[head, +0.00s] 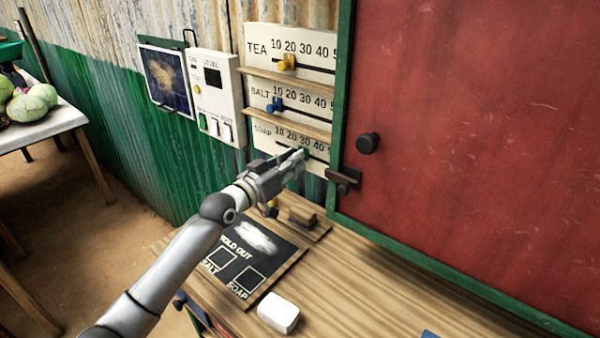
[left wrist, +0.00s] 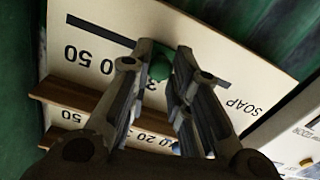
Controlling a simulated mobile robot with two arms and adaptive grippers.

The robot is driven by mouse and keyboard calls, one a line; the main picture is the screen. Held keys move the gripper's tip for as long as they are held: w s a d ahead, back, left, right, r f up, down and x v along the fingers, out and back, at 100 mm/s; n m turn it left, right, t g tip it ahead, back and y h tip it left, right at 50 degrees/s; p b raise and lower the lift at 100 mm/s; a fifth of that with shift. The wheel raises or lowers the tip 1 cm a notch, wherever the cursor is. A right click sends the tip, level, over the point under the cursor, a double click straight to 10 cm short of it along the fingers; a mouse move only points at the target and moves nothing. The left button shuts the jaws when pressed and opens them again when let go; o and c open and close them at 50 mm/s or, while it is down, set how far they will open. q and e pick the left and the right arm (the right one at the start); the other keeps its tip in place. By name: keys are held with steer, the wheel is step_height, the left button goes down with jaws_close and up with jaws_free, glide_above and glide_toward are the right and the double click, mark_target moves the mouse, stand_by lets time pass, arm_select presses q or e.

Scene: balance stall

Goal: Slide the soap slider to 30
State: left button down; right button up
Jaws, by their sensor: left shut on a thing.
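The soap slider's green knob (left wrist: 160,66) sits on a dark slot in the white SOAP board (head: 262,138). My left gripper (head: 299,157) is shut on the knob, with one finger on each side of it in the left wrist view (left wrist: 167,58). In the head view the knob is mostly hidden by the fingers, close below the 30 mark. In the wrist view the board appears upside down and a partly covered 3 shows beside the knob. The exact reading cannot be told. My right gripper is in neither view.
Above are the salt slider with a blue knob (head: 277,104) and the tea slider with a yellow knob (head: 287,62). A red door (head: 470,130) with a dark latch (head: 343,178) stands close right. The wooden counter (head: 370,290) below holds a slate (head: 243,262) and a white block (head: 278,312).

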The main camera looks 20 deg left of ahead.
arm_select(q)
steer(key=c, duration=1.3)
jaws_free()
steer(key=shift+s, duration=0.1)
steer(key=v, duration=1.1)
steer(key=shift+s+a, duration=0.15)
steer(key=shift+s, duration=0.25)
